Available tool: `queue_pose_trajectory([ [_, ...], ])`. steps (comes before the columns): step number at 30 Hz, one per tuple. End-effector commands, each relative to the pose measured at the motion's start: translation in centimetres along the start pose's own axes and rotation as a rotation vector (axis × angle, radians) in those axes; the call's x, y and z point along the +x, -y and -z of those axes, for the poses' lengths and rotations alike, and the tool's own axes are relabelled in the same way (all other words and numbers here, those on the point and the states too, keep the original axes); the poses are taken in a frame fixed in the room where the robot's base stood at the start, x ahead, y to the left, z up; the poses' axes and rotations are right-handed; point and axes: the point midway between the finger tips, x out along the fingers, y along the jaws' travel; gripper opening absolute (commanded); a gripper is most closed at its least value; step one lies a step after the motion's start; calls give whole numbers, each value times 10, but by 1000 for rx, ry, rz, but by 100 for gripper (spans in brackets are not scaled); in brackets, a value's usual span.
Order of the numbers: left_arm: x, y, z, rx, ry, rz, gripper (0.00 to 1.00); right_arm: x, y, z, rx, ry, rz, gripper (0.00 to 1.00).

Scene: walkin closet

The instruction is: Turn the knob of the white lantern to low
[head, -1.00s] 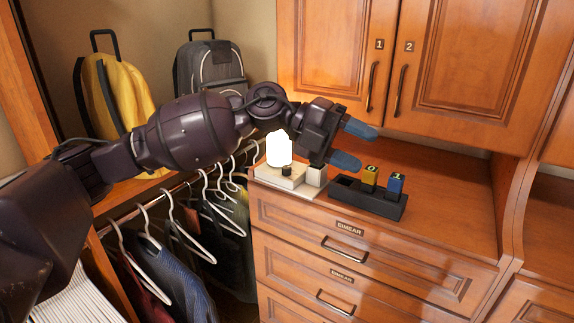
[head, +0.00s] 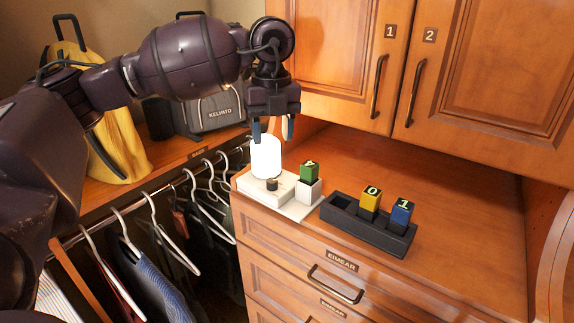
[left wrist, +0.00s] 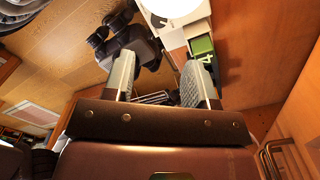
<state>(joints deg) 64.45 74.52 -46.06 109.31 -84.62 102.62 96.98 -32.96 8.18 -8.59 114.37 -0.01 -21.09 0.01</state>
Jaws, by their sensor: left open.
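The white lantern (head: 266,157) glows on a pale base at the left of the drawer-cabinet top. Its small dark knob (head: 272,184) sticks up from the base in front of the glowing part; its setting is too small to read. My left gripper (head: 273,129) is open and empty, fingers pointing down at the lantern's top. Whether it touches the lantern I cannot tell. In the left wrist view, the left gripper's (left wrist: 160,80) fingers are apart, and the bright lantern (left wrist: 172,7) is cut off at the top edge. My right gripper is not in view.
A green block (head: 309,171) sits on a white holder beside the lantern. A black tray (head: 340,211) holds a yellow block (head: 370,199) and a blue block (head: 401,213). Clothes hangers (head: 166,240) hang at left. The countertop (head: 440,195) behind the tray is clear.

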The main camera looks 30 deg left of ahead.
Motion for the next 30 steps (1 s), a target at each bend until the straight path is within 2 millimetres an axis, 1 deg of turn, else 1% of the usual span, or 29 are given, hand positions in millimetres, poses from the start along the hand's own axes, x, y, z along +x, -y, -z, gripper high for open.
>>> queue_pose_trajectory([
  [5, 8, -1, 0, -5, -1, -5, 52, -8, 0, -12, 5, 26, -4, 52],
  [8, 20, -1, 0, -4, -1, -5, 52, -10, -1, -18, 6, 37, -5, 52],
  [12, 44, -1, 0, -4, -3, -5, 52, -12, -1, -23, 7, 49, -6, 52],
  [18, 77, -1, 1, -2, -3, -4, 52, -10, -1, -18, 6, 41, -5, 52],
  [21, 90, -1, 1, -2, -2, -3, 52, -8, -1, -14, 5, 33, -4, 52],
  [25, 101, -1, 0, -3, -2, -3, 52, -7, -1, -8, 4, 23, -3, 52],
  [30, 108, -1, 0, -3, -1, -1, 52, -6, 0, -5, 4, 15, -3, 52],
])
